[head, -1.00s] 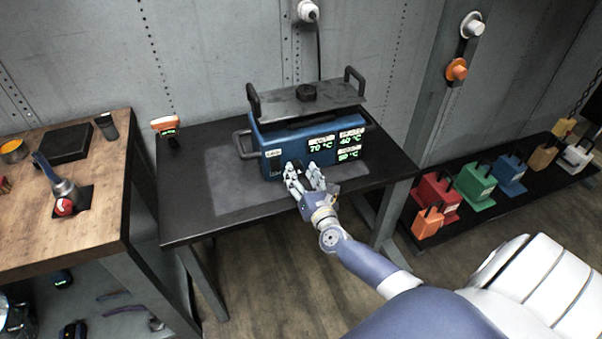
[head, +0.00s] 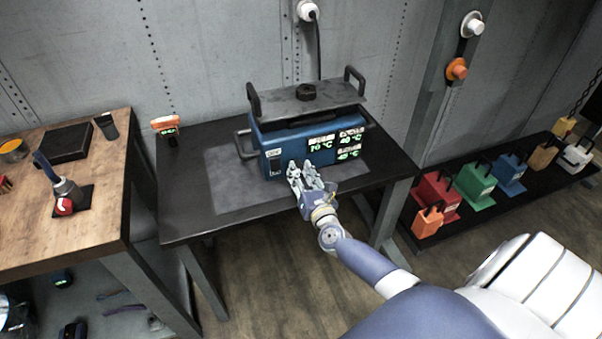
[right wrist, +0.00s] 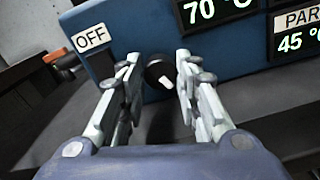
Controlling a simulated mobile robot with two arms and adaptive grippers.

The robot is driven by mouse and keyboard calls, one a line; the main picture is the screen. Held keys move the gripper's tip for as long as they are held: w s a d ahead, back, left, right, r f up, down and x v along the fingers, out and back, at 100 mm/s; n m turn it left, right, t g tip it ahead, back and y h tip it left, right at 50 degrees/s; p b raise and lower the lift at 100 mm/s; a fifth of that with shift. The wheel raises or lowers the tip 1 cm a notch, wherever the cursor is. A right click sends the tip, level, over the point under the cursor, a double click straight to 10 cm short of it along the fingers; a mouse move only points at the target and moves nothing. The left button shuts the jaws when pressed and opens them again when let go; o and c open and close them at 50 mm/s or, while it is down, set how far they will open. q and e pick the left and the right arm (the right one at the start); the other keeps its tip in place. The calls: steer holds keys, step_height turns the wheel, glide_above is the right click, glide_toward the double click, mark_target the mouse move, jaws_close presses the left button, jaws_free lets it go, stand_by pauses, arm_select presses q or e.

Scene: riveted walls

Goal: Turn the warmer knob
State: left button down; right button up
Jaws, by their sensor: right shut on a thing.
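The blue warmer (head: 275,148) stands on the dark table, with a grey plate (head: 285,103) on top. Its green displays read 70, 40 and 45 °C. The black warmer knob (right wrist: 160,74) has a white mark pointing down and slightly right in the right wrist view. An OFF label (right wrist: 91,38) is left of it. My right gripper (head: 305,170) is at the warmer's lower front and hides the knob in the head view. My left gripper is out of view.
The dark table (head: 190,215) has free room left of the warmer, beside an orange-topped device (head: 166,127). A wooden bench (head: 100,215) stands at the left. Coloured blocks with handles, including a green one (head: 474,181), sit on a low shelf at the right.

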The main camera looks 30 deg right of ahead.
steer(key=n, duration=0.3)
steer(key=shift+n, duration=0.4)
steer(key=n, duration=0.4)
steer(key=shift+n, duration=0.3)
steer(key=n+p, duration=0.1)
steer(key=n, duration=0.2)
steer(key=shift+a+n, duration=0.1)
steer(key=shift+n, duration=0.2)
steer(key=n, duration=0.4)
steer(key=shift+n+p, duration=0.3)
steer(key=shift+p, duration=0.05)
steer(key=n, duration=0.3)
steer(key=shift+f+n+p, duration=0.1)
steer(key=shift+n+p, duration=0.2)
steer(key=shift+p, duration=0.1)
steer(key=n, duration=0.3)
steer(key=shift+a+n+p, duration=0.1)
steer(key=shift+n+p, duration=0.2)
steer(key=shift+p, duration=0.1)
steer(key=n+p, duration=0.1)
steer(key=n, duration=0.3)
steer(key=shift+f, duration=0.1)
steer(key=shift+f+n+p, duration=0.1)
steer(key=shift+n+p, duration=0.2)
steer(key=shift+n, duration=1.4)
